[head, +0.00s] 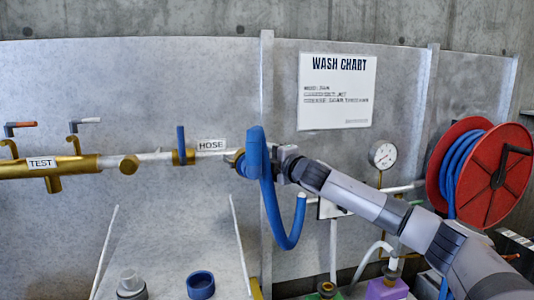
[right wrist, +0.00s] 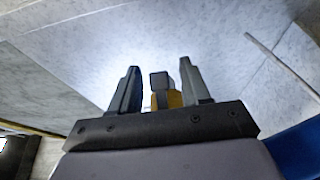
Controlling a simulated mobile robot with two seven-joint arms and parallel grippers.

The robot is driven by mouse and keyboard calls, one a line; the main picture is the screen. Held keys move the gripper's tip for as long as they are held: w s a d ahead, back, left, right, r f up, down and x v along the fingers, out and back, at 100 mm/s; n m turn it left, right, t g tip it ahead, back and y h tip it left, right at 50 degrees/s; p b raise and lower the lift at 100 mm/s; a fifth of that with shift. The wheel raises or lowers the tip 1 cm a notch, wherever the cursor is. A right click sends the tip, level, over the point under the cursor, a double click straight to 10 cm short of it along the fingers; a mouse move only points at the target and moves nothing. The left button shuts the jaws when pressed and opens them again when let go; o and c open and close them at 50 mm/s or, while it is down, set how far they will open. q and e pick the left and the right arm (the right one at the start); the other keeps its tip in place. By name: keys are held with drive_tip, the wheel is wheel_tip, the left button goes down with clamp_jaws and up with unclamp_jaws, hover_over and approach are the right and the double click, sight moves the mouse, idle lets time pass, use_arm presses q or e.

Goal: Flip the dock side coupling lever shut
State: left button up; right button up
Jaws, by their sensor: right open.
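The brass coupling (head: 238,160) sits at the right end of the pipe by the HOSE label, partly hidden by a looped blue hose (head: 256,170). My right gripper (head: 275,162) is at this coupling, with its fingertips largely hidden by the hose. In the right wrist view the right gripper (right wrist: 160,68) is open. A yellow brass part (right wrist: 174,99) with a dark grey block (right wrist: 159,80) shows between its fingers, with gaps on both sides. I cannot tell whether this block is the lever. My left gripper is out of view.
A brass manifold (head: 75,166) with a TEST label and a blue upright handle (head: 181,140) are left along the pipe. A gauge (head: 383,155) and a red hose reel (head: 500,175) stand right. A blue ring (head: 200,285) and grey fitting (head: 131,285) lie below.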

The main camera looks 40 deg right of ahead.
drive_tip(key=shift+w, duration=0.1)
clamp_jaws()
drive_tip(key=y+p, duration=0.1)
drive_tip(key=n+y+p, duration=0.1)
drive_tip(key=p, duration=0.1)
drive_tip(key=shift+w+a, duration=0.2)
drive_tip(key=shift+w, duration=0.05)
